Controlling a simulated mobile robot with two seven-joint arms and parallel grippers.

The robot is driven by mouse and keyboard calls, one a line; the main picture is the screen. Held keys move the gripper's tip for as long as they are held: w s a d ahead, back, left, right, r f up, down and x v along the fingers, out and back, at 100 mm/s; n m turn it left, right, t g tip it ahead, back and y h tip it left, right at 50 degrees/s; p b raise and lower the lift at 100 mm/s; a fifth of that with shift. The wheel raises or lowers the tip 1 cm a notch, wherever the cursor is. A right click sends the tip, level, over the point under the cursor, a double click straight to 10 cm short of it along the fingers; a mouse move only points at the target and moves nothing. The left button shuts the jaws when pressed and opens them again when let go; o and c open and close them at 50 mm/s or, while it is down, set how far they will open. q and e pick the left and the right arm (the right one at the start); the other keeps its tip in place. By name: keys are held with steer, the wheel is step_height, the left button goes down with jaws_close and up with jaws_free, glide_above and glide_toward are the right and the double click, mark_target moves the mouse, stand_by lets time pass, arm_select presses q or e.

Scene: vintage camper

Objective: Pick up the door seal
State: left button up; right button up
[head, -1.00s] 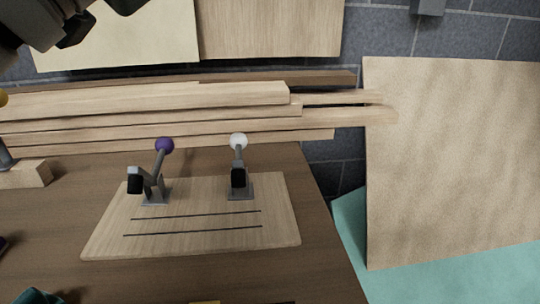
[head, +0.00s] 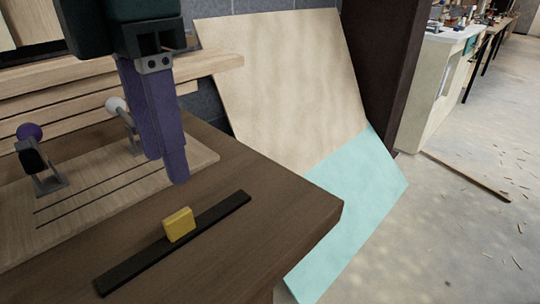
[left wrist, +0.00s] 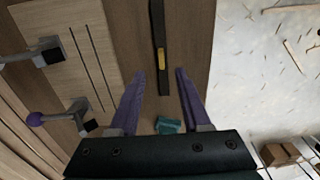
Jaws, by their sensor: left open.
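The door seal appears to be the long black strip (head: 217,212) lying flat on the brown workbench (head: 285,205). A small yellow block (head: 179,224) sits at the strip's middle. In the left wrist view the strip (left wrist: 157,25) runs away from me, with the yellow block (left wrist: 161,57) on its near part. My left gripper (head: 168,170) has purple fingers pointing down, behind and above the strip in the head view. My right gripper is not in view.
A slotted wooden board (head: 90,195) with two clamps, one purple-knobbed (head: 40,168) and one white-knobbed (head: 122,115), lies left of the strip. Timber lengths are stacked behind. A teal object (left wrist: 170,125) shows between the finger bases. A large panel (head: 285,85) leans beyond the bench.

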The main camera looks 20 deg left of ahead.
mark_target(177, 215)
arm_select(q)
step_height(177, 215, down, 4)
steer(key=shift+r, duration=0.2)
steer(key=f, duration=0.5)
steer(key=shift+s+f, duration=0.2)
steer(key=shift+s, duration=0.05)
jaws_close()
